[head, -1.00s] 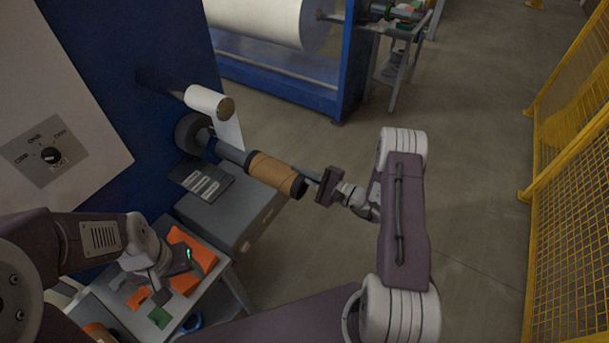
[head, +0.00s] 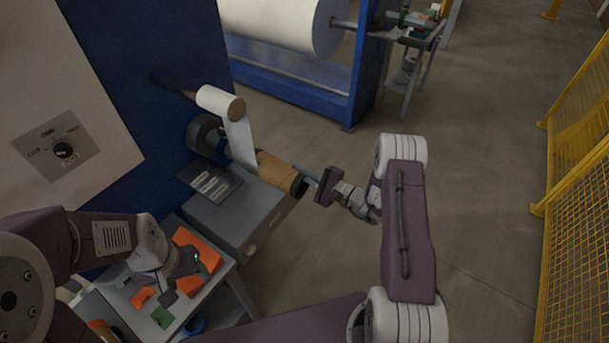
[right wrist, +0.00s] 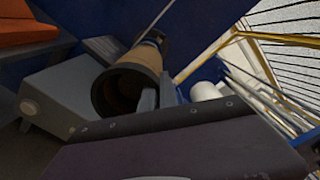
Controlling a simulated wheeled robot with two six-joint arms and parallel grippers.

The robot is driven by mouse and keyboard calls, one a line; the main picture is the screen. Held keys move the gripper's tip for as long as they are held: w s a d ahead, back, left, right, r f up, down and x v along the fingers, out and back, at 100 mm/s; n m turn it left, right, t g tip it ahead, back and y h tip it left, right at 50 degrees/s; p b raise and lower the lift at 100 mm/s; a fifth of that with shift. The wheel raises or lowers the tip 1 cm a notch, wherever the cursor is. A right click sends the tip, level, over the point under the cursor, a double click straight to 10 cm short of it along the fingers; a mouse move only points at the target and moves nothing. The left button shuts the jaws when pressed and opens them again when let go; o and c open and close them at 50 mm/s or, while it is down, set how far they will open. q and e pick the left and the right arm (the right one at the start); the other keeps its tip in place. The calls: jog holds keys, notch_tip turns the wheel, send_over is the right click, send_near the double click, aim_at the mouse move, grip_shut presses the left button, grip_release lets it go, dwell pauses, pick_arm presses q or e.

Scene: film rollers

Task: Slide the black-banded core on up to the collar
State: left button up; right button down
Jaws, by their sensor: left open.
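The brown black-banded core (head: 278,171) sits around the grey shaft, its black band at the near end. The dark collar (head: 203,134) is at the machine end of the shaft. Part of the shaft between them is hidden by a white strip. My right gripper (head: 310,181) is at the core's near end; in the right wrist view the open mouth of the core (right wrist: 118,92) is close in front, with a grey finger at its right rim. Its jaw gap is unclear. My left gripper (head: 182,279) is open over the parts table, apart from the core.
A white roller (head: 218,101) with a hanging strip (head: 240,140) is above the shaft. A grey cabinet (head: 235,215) stands below. The small table (head: 150,328) holds orange and green pieces. Yellow fencing (head: 570,170) is at right; floor between is clear.

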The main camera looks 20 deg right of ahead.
jog(key=shift+w+a, duration=0.2)
jog(key=shift+a, duration=0.05)
jog(key=c, duration=1.6)
grip_release()
jog(key=shift+o, duration=0.2)
jog(key=shift+a+f, duration=0.1)
jog(key=shift+f, duration=0.05)
